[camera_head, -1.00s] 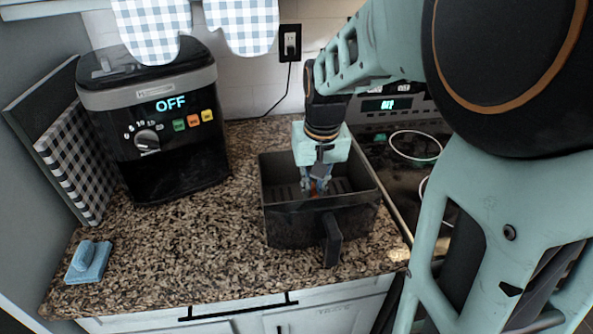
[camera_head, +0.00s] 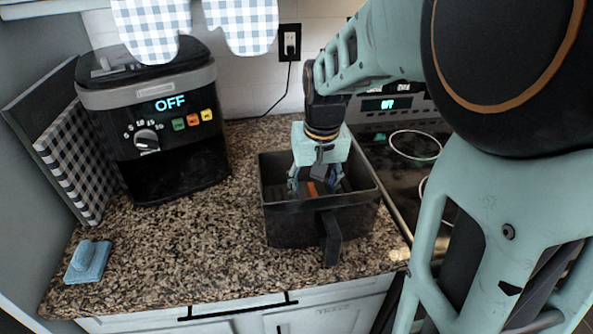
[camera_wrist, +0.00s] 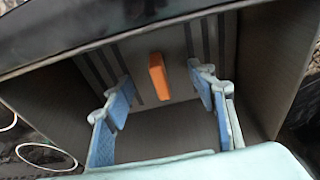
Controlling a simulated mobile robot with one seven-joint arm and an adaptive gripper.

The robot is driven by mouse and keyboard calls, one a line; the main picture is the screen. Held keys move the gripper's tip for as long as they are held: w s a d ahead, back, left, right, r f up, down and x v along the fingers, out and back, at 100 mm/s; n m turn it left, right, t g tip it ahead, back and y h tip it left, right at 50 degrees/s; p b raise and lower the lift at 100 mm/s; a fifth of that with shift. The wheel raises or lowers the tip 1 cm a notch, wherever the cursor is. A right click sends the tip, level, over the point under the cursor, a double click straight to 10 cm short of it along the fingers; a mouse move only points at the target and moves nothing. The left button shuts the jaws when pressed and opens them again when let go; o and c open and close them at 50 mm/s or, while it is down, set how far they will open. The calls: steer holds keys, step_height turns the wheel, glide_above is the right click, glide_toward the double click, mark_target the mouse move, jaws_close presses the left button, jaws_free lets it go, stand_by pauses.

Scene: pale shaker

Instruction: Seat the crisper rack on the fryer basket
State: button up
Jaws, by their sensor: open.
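The fryer basket (camera_head: 288,226) stands on the counter with its handle (camera_head: 332,240) toward me; its wall (camera_wrist: 272,62) shows in the wrist view. The crisper rack (camera_wrist: 180,80), a grey slotted plate with an upright orange grip tab (camera_wrist: 158,76), lies inside, low in the basket. The tab also shows in the head view (camera_head: 312,188). My gripper (camera_head: 315,187) reaches down into the basket. In the wrist view its blue-padded fingers (camera_wrist: 160,86) are spread either side of the tab, with gaps on both sides. I cannot tell whether the rack sits fully flat.
The black air fryer (camera_head: 150,125), its display reading OFF, stands at the back left. A stove (camera_head: 405,165) adjoins the basket's right. The counter left of the basket is clear.

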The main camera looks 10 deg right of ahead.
mark_target(315, 195)
steer(key=shift+s+r+p, duration=0.25)
steer(key=shift+r+p, duration=0.6)
steer(key=shift+r, duration=0.3)
steer(key=shift+s+r+p, duration=0.2)
steer(key=shift+r+p, duration=0.7)
steer(key=shift+r, duration=0.25)
steer(key=shift+s+r+p, duration=0.25)
steer(key=shift+r+p, duration=0.6)
steer(key=shift+r, duration=0.3)
